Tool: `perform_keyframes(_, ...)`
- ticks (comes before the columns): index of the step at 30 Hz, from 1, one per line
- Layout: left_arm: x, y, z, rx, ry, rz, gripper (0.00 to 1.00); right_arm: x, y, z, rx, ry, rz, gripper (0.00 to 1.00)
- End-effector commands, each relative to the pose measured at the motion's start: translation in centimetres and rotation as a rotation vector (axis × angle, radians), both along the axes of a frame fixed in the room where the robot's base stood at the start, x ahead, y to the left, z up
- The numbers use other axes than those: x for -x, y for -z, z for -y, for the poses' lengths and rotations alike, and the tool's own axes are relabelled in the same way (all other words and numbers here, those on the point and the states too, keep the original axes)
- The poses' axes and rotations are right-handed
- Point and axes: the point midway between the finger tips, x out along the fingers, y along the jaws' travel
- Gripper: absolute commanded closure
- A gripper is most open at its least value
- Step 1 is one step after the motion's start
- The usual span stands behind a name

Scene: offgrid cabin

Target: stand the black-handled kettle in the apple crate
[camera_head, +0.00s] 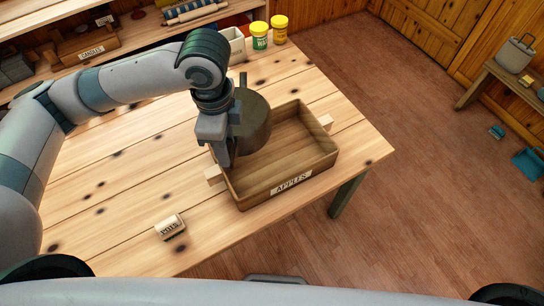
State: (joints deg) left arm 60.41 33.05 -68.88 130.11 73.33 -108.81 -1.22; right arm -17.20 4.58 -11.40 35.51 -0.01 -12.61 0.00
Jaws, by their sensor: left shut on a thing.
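The dark grey kettle (257,125) is at the far left part of the wooden apple crate (323,160), which carries an APPLES label. My left gripper (226,158) is shut on the kettle at its left side. The gripper and wrist hide part of the kettle, and its handle is mostly hidden. The kettle looks about upright and overlaps the crate's far left corner in the picture. I cannot tell whether it touches the crate's floor. The rest of the crate is empty. My right gripper is not in view.
A small labelled block (170,227) lies on the table left of the crate. A grey lidded pot (515,54) sits on a bench at right.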

Motion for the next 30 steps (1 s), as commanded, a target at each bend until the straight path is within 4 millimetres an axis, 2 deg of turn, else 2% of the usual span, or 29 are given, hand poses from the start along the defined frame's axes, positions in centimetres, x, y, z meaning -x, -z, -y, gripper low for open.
perform_keyframes(9, 1.3, 0.0, 3.2, 0.008, 0.629, -0.002, 1.00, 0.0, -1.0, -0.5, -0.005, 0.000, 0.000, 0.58)
perform_keyframes(15, 1.9, 0.0, 4.5, 0.010, 0.891, 0.001, 1.00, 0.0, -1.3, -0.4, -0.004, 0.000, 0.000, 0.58)
perform_keyframes(21, 2.1, 0.1, 4.9, 0.011, 0.987, 0.001, 1.00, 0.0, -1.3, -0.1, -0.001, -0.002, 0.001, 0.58)
perform_keyframes(30, 2.1, 0.1, 4.9, 0.011, 0.991, 0.001, 1.00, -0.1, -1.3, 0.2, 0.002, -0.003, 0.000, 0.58)
